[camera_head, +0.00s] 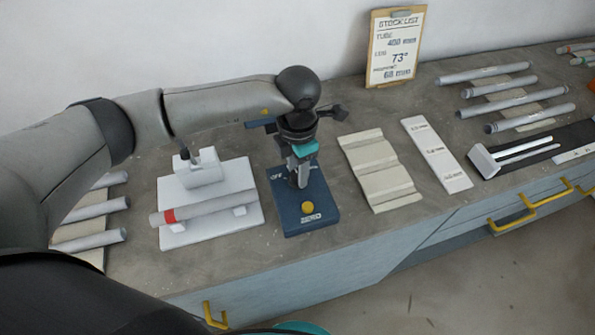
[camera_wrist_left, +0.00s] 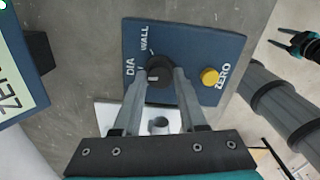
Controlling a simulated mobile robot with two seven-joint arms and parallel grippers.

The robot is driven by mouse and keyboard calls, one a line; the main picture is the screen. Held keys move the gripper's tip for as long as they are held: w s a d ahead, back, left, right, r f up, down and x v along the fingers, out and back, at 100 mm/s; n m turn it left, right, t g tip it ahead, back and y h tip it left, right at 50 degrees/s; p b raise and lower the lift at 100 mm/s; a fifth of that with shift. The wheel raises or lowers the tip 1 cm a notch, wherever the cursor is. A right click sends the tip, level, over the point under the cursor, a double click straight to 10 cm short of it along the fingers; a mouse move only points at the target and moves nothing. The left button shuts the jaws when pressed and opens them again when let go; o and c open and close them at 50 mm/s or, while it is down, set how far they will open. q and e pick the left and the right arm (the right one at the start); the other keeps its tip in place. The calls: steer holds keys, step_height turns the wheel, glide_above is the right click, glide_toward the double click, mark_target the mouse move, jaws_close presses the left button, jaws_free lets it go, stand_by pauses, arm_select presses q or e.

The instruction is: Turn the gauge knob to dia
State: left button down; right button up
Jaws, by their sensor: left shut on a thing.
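The gauge is a dark blue box (camera_head: 318,222) with a yellow button and ZERO lettering on the bench. Its black round knob (camera_wrist_left: 159,72) shows in the left wrist view, with DIA and WALL lettering to its left and above. A small pale mark on the knob is on its lower left, on the DIA side. My left gripper (camera_head: 300,180) points down over the box and is shut on the knob, one finger on each side. In the head view it hides the knob. My right gripper (camera_wrist_left: 284,42) shows at the upper right of the left wrist view, open and empty.
A white stand (camera_head: 248,228) holding a grey tube with a red band stands left of the gauge. A beige grooved block (camera_head: 380,175) and a white strip (camera_head: 436,155) lie to its right. Several tubes lie farther right. A stock list clipboard (camera_head: 394,48) leans on the wall.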

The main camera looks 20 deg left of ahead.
arm_select(q)
steer(key=shift+m, duration=0.5)
steer(key=shift+c, duration=2.3)
jaws_free()
step_height(320, 180, up, 15)
steer(key=b, duration=0.1)
steer(key=shift+r, duration=0.15)
